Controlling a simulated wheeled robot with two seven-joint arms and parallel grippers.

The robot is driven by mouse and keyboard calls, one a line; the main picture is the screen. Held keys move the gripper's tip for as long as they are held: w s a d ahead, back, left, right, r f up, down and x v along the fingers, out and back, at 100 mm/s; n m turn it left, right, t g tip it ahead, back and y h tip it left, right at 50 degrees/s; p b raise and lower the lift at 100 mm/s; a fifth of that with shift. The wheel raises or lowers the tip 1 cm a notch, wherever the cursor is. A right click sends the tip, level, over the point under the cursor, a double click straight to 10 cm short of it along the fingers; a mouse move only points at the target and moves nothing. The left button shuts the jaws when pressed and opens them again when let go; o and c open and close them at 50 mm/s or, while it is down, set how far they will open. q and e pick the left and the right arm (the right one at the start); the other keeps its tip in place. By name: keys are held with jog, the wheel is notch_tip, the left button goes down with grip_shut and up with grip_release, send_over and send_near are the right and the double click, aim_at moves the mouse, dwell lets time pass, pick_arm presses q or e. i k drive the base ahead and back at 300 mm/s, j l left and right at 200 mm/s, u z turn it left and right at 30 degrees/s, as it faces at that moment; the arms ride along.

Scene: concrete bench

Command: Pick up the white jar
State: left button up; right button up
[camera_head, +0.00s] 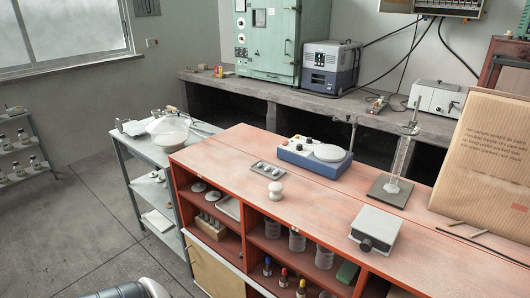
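A small white jar (275,190) with a rounded top stands upright on the red bench top (215,165), near its front edge. It is in front of a small grey tray and nothing covers it. Neither of my grippers is in view. A dark and white rounded part at the bottom left edge may be part of my own arm.
A grey tray (266,169) with small items and a blue-white device (315,154) stand behind the jar. A grey box (375,228) is to the right, with a glass cylinder (399,160) on a stand behind it. Open shelves below hold jars. Bench left of the jar is clear.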

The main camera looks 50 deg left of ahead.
aim_at(274, 197)
jog(key=u, duration=1.5)
